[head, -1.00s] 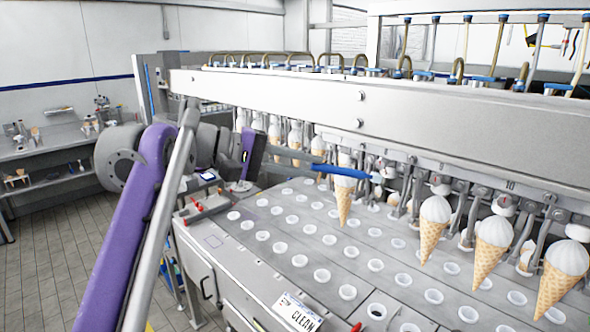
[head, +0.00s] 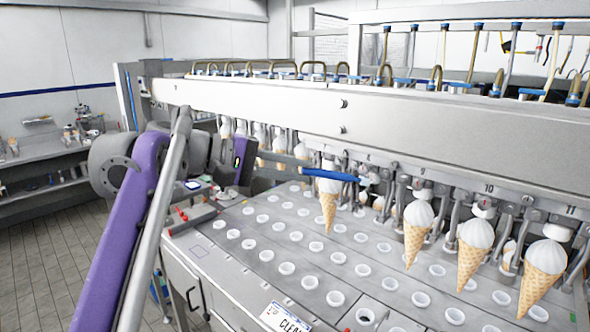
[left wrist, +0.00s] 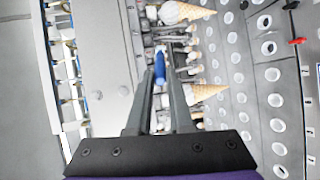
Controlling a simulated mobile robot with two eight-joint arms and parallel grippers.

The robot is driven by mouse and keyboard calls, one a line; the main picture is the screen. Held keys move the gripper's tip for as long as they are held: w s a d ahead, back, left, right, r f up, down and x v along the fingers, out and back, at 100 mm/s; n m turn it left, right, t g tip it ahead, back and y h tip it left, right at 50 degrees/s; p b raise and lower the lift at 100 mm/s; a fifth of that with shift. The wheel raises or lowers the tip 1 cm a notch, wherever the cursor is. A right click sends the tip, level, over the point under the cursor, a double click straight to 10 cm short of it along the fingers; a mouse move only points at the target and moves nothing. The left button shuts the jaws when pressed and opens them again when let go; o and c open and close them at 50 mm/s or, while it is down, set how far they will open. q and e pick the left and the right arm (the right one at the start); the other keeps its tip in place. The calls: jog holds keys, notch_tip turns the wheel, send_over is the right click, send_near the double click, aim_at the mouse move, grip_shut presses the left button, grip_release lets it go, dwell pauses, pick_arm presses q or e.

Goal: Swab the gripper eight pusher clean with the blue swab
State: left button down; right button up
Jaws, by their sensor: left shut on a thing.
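My left gripper (head: 302,164) comes in from the left in the head view, its grey fingers shut on the blue swab (head: 333,175). The swab points right, across the top of a hanging cone (head: 328,205). Its tip end is close to the small white-ended gripper parts around station eight (head: 372,172). I cannot tell whether the tip touches the pusher, or whether dirt is on it. In the left wrist view the blue swab (left wrist: 160,67) stands out beyond the fingertips, towards the machine's row of grippers. My right gripper is not in view.
Ice-cream cones hang along the row, with one (head: 418,232) right of the swab. The long steel beam (head: 400,120) runs above. Below is a plate of round white-rimmed holes (head: 290,250). A CLEAN sign (head: 284,318) lies at the front edge.

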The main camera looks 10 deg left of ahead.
pick_arm(q)
jog(key=shift+w+d, duration=0.35)
jog(key=shift+w, duration=0.2)
jog(key=shift+a, duration=0.1)
dwell(3.3)
jog(key=shift+s, duration=0.1)
jog(key=shift+s+a, duration=0.55)
jog(key=shift+s, duration=0.25)
jog(key=shift+s+a, duration=0.55)
jog(key=shift+s, duration=0.2)
jog(key=shift+s+a, duration=0.55)
jog(key=shift+s, duration=0.25)
